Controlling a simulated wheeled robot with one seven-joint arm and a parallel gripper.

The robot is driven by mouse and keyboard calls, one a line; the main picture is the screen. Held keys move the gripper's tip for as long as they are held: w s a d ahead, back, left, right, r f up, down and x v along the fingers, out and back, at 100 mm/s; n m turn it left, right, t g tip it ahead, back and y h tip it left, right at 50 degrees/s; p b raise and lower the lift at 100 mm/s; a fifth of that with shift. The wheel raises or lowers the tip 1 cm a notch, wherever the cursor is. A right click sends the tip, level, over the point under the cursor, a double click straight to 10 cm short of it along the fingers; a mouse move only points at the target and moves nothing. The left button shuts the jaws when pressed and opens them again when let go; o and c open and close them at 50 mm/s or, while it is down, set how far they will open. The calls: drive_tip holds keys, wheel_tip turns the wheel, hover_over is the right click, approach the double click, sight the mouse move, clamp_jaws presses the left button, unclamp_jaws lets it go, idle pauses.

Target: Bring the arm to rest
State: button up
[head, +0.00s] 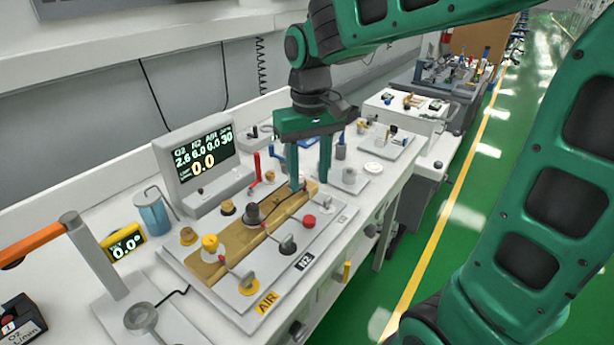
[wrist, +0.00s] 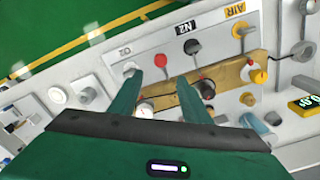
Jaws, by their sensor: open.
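My gripper (head: 308,172) is at the end of the green arm (head: 345,35), pointing down over the far end of the valve panel (head: 190,262). Its two green fingers are apart with nothing seen between them. In the wrist view the fingers of my gripper (wrist: 158,88) reach toward the panel, near the brass-coloured plate (wrist: 228,77) and the red knob (wrist: 160,61). The dark knob (wrist: 206,88) lies just past the right finger in that view. I cannot tell whether the fingertips touch the panel.
A display (head: 203,159) stands behind the panel. An orange-handled grey post (head: 90,258) is at the left. A blue cup (head: 152,215) and small yellow meter (head: 126,243) are nearby. Further trays (head: 385,143) lie beyond my gripper. The green floor (head: 440,235) at the right is clear.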

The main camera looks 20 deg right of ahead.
drive_tip(key=shift+d, duration=0.1)
drive_tip(key=s+d+f+m, duration=0.2)
drive_tip(key=s+d+m, duration=0.1)
drive_tip(key=s+d, duration=0.5)
drive_tip(key=s+d+f+m, duration=0.3)
drive_tip(key=s+d, duration=0.6)
drive_tip(key=s, duration=0.3)
drive_tip(key=shift+s+f+m, duration=0.25)
drive_tip(key=shift+s+m, duration=0.05)
drive_tip(key=shift+s, duration=0.1)
drive_tip(key=shift+w+f, duration=0.25)
drive_tip(key=shift+w, duration=0.4)
